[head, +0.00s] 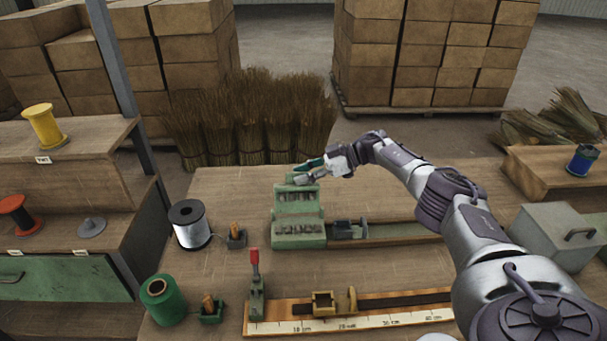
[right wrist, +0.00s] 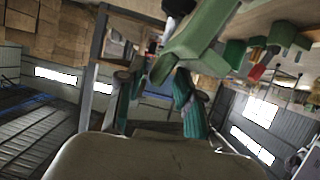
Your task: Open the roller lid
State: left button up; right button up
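The green roller unit (head: 299,240) stands near the middle of the workbench in the head view. Its lid (head: 298,209) appears raised at the back, with a row of dark rollers facing me. My right gripper (head: 308,170) is at the lid's top edge. In the right wrist view its two teal fingers (right wrist: 157,88) are apart, with a green part (right wrist: 205,40) of the unit reaching between or just beyond their tips. I cannot tell whether they touch it. My left gripper is not in view.
A silver wire spool (head: 190,225) and a green spool (head: 163,300) stand left. A red-handled lever (head: 256,285) and a ruler board (head: 370,312) lie in front. A grey box (head: 560,232) is at right. Broom bristles (head: 250,120) stand behind the bench.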

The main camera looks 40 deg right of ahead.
jog(key=shift+s, duration=0.15)
jog(key=v, duration=1.2)
